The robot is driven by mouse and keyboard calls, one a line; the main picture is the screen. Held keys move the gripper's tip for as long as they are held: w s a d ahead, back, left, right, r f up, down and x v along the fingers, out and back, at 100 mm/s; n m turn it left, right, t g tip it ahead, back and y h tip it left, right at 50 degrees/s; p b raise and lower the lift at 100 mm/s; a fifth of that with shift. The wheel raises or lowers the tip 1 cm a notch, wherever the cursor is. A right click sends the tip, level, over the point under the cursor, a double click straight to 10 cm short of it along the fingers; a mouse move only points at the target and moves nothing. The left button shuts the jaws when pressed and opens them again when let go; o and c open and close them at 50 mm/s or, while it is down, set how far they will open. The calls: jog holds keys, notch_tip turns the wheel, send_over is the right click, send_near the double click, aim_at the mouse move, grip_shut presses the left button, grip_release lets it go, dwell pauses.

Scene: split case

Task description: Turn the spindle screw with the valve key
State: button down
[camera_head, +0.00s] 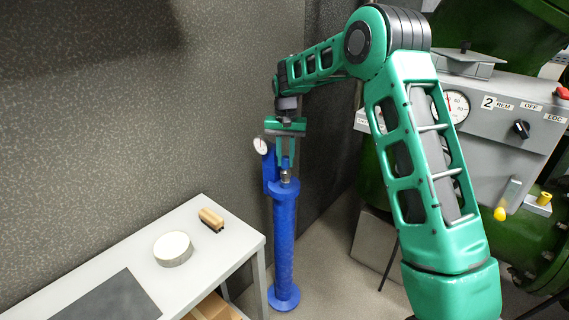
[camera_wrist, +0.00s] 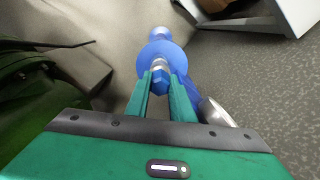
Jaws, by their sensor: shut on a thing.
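A tall blue post (camera_head: 284,235) stands on a round base on the floor, with a metal spindle screw (camera_head: 286,176) at its top. My gripper (camera_head: 285,164) points down directly above it. In the wrist view its two green fingers (camera_wrist: 162,88) are shut on a blue faceted piece (camera_wrist: 161,78), which I take for the valve key. The silver spindle part (camera_wrist: 158,64) shows just beyond this piece, in line with it. The key looks seated on or very close to the screw; the contact is hidden. A dial gauge (camera_head: 261,146) sits beside the post's top.
A white table (camera_head: 217,255) at the lower left holds a brush (camera_head: 211,220), a round pale tin (camera_head: 173,249) and a dark mat (camera_head: 110,299). A grey control panel (camera_head: 488,125) and green machinery stand at the right. A wall is close behind the post.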

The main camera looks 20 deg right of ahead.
jog(key=shift+r, duration=1.7)
jog(key=shift+r, duration=0.1)
